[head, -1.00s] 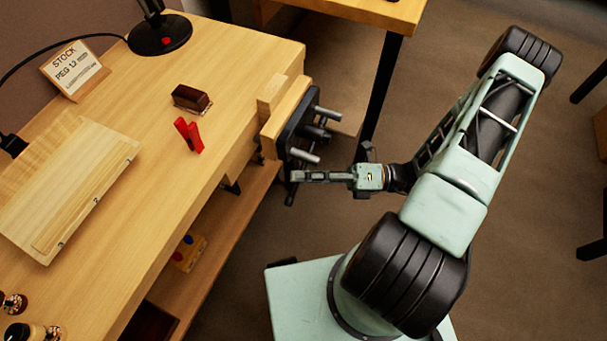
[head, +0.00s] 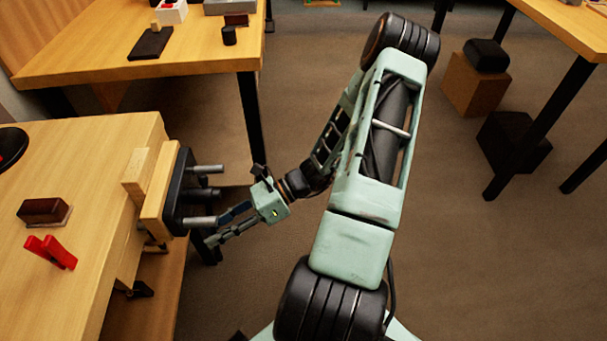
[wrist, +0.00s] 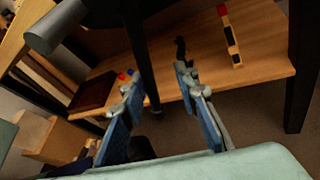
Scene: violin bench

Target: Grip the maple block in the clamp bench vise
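The clamp bench vise is at the bench's right edge in the head view, with a wooden jaw (head: 162,190), a dark plate (head: 181,178) and grey rods. The pale maple block (head: 134,182) stands upright just left of the jaw; I cannot tell whether it is pinched. A dark handle bar (head: 207,251) hangs at the vise front. My gripper (head: 216,230) is open to the right of the vise, close to the handle. In the wrist view its fingers (wrist: 156,80) are apart, with a dark bar (wrist: 141,50), likely the handle, between them in the picture; contact is unclear.
A red clamp (head: 51,251) and a dark brown block (head: 43,210) lie on the bench. A second table (head: 190,58) stands behind, with a black leg (head: 251,125) near the vise. A shelf (wrist: 265,60) runs below the bench. The floor to the right has free room.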

